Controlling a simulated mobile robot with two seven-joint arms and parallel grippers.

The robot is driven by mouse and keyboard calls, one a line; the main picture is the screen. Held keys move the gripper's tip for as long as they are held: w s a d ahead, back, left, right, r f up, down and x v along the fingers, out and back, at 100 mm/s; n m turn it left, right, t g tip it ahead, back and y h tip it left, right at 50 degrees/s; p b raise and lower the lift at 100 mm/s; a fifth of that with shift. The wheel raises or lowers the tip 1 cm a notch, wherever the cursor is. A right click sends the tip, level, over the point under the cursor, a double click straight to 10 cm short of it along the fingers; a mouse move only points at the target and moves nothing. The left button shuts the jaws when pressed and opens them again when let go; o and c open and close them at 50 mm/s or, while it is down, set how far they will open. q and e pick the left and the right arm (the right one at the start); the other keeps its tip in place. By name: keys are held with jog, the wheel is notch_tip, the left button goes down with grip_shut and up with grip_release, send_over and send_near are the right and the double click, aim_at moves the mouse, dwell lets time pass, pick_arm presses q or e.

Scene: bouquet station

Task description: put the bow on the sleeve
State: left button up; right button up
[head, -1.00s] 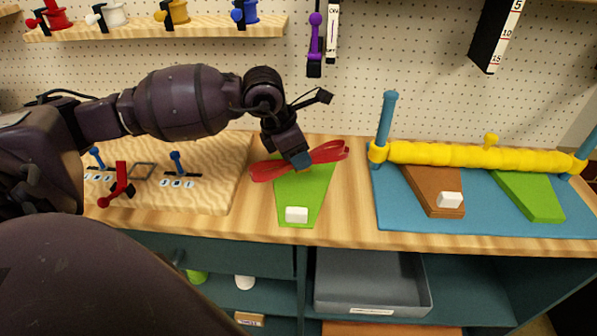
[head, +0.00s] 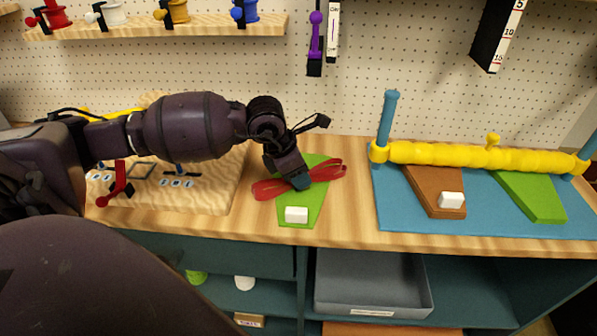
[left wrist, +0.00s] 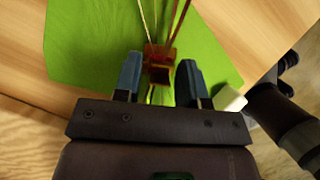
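The red bow (head: 326,173) is over the green sleeve (head: 311,201), which lies flat on the wooden counter with a white block on its near end. My left gripper (head: 301,182) points down at the bow's middle. The bow's loops stick out to both sides across the sleeve. I cannot tell whether the bow touches the sleeve. My right gripper is not in view.
The white block (head: 296,214) is close in front of the bow. A wooden board (head: 215,195) with small tools is to the left. A blue mat (head: 400,219) with a yellow roll (head: 450,156) is to the right. A grey tray (head: 370,290) is below the counter.

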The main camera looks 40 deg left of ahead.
pick_arm(q)
jog(key=o, duration=0.3)
jog(key=shift+o, duration=0.2)
jog(key=shift+r, duration=0.1)
jog(key=p+v, duration=0.1)
jog(key=v, duration=1.1)
jog(key=shift+s, duration=0.15)
